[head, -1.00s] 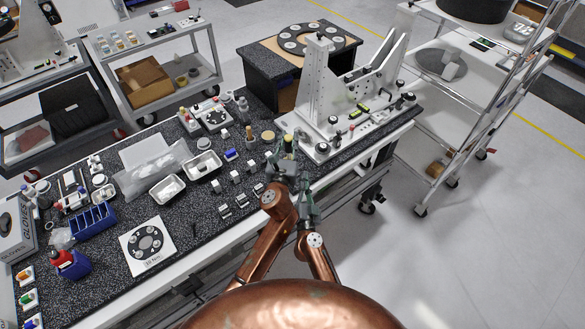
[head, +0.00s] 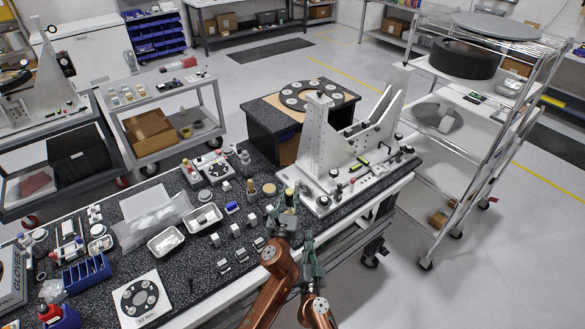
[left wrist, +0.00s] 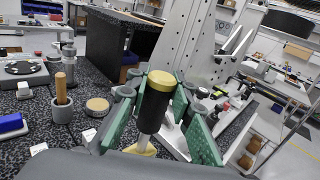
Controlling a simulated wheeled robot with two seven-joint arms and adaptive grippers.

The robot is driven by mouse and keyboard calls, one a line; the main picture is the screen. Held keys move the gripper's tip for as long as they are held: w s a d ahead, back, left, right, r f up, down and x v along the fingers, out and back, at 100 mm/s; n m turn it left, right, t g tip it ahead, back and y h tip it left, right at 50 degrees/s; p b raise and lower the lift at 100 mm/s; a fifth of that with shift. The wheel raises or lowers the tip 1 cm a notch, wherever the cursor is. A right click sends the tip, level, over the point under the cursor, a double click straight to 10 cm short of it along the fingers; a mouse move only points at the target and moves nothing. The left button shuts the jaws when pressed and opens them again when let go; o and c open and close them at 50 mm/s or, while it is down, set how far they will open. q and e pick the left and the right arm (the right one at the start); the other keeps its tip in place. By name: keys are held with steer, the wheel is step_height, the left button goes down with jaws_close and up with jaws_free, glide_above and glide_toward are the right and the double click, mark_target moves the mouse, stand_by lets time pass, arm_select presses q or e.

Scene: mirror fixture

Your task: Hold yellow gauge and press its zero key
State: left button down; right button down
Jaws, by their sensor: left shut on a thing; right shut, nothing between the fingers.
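The yellow gauge (head: 289,195) stands upright in my left gripper (head: 285,212), at the table edge in front of the white fixture. In the left wrist view the gauge (left wrist: 157,95) has a yellow cap, a dark body and a pale metal lower part. The green fingers of my left gripper (left wrist: 155,115) are shut around its body. My right gripper (head: 309,245) is shut and empty, just below and to the right of the left one, apart from the gauge. I cannot make out the zero key.
The white fixture (head: 318,150) rises just behind the gauge. Small white blocks (head: 241,255), metal trays (head: 166,242) and a wooden-handled tool (left wrist: 61,100) sit to the left on the speckled table. A wire cart (head: 470,150) stands right, with open floor around it.

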arm_select(q)
steer(key=c, duration=1.6)
jaws_free()
steer(key=s, duration=0.2)
steer(key=s+a, duration=0.1)
steer(key=s, duration=0.5)
steer(key=shift+a, duration=0.15)
steer(key=shift+w+d, duration=0.2)
steer(key=shift+w, duration=1.15)
steer(key=shift+w+d, duration=0.25)
steer(key=shift+w, duration=1.05)
steer(key=shift+w+d, duration=0.2)
steer(key=shift+w, duration=1.15)
